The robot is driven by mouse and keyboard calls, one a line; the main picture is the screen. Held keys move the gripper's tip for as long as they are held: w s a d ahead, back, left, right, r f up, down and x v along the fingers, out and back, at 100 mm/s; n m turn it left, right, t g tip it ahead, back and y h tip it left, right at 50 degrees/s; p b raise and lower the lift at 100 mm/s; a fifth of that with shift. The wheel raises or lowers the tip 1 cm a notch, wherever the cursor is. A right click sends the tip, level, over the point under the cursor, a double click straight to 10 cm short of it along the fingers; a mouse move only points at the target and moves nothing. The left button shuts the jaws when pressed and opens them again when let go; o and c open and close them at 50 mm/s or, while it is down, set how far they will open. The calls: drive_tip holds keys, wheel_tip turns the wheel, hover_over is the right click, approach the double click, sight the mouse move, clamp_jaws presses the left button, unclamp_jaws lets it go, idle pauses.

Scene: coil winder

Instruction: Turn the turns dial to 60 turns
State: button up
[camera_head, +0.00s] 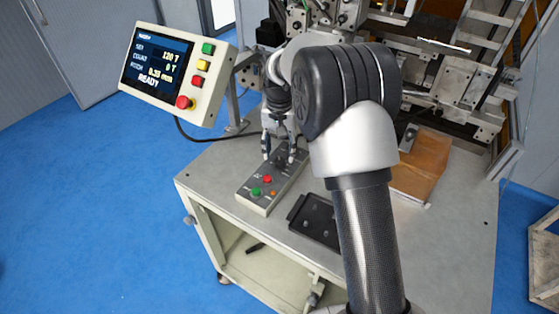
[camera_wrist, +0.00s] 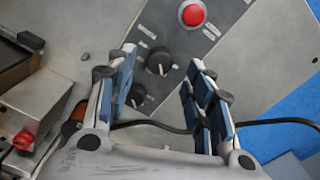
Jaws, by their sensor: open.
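A grey control box (camera_head: 253,200) lies on the table with a red button (camera_head: 267,180), a green button and a small orange light. In the wrist view it carries two black dials with white pointer marks: one (camera_wrist: 159,61) beside the red button (camera_wrist: 192,13), the other (camera_wrist: 137,95) farther from it. Their labels are too small to read, so I cannot tell which is the turns dial. My gripper (camera_head: 279,156) is open over the dial end of the box, its fingers apart on either side of the dials, holding nothing. The display (camera_head: 158,62) reads SET 120 T, COUNT 0 T, READY.
The display panel has green, yellow and red buttons and a red stop knob (camera_head: 185,102). A black tray (camera_head: 316,222) lies right of the control box. A black cable runs past the box. The table's front left is clear.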

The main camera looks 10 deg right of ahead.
sight(280, 161)
drive_tip(key=shift+f+b, duration=0.35)
drive_tip(key=shift+f, duration=1.45)
drive_tip(key=shift+c, duration=0.5)
drive_tip(key=c, duration=1)
